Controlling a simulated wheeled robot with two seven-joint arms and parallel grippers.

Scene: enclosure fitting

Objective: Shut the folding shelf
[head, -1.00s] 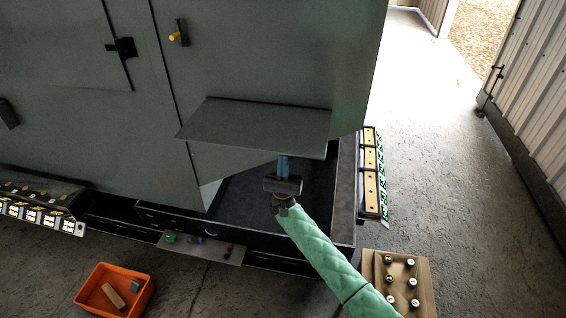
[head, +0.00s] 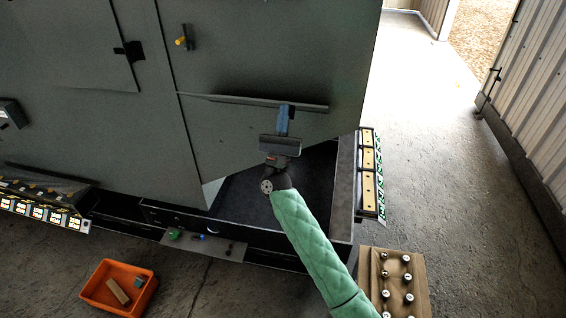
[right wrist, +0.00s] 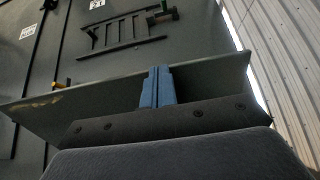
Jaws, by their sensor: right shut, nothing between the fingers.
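The folding shelf (head: 240,101) is a grey panel on the front of the grey enclosure. In the head view it shows as a thin, nearly edge-on strip. In the right wrist view I see the shelf (right wrist: 205,80) from below, tilted out from the enclosure wall. My right gripper (head: 285,107) is shut and empty, with its blue fingers pointing up at the shelf. In the right wrist view the fingertips (right wrist: 158,70) are at the shelf's underside and appear to touch it. My left gripper is not in view.
An open dark bay (head: 265,200) lies below the shelf. A small ledge (head: 205,244) with little parts juts out at the front. An orange bin (head: 118,288) and a brown tray of pegs (head: 395,285) stand on the floor. Open floor (head: 440,190) lies to the right.

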